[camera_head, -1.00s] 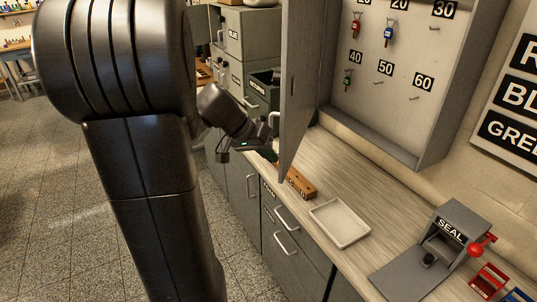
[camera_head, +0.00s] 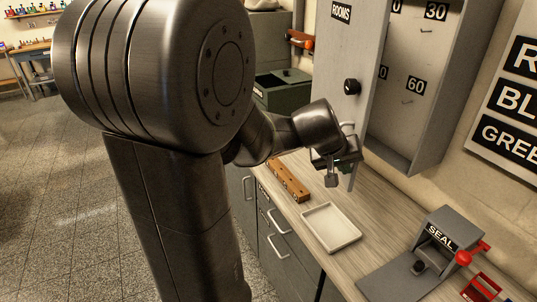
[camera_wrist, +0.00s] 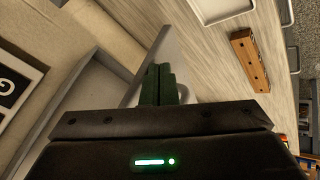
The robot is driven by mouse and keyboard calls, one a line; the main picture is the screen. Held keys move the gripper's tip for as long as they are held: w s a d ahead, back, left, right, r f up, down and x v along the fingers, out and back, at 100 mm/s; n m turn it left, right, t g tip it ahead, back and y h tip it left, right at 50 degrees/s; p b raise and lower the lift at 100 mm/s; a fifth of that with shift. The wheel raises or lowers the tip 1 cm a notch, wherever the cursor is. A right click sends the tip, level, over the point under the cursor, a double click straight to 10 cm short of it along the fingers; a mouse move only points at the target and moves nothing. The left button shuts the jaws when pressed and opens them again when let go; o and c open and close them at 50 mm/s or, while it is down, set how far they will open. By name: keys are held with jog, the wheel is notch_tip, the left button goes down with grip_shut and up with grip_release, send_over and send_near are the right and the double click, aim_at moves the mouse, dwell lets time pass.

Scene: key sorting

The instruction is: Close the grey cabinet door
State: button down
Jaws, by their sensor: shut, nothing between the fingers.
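The grey cabinet (camera_head: 425,110) hangs on the wall above the counter. Its door (camera_head: 347,55), marked ROOMS and with a black knob (camera_head: 351,86), stands partly open and covers the left part of the hooks. My gripper (camera_head: 340,180) is at the door's lower edge, above the counter, on the outer side. In the wrist view my fingers (camera_wrist: 160,84) are together and empty, close against the grey door panel (camera_wrist: 172,48). I cannot tell whether they touch it.
A wooden block with holes (camera_head: 289,180) and a white tray (camera_head: 331,227) lie on the counter (camera_head: 385,205) below. A SEAL press (camera_head: 430,250) with a red knob stands at the right. A dark green bin (camera_head: 282,90) is behind my arm.

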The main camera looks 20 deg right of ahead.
jog(key=s+d+p, duration=0.3)
jog(key=d+p, duration=0.2)
jog(key=d, duration=0.9)
jog(key=shift+d, duration=0.15)
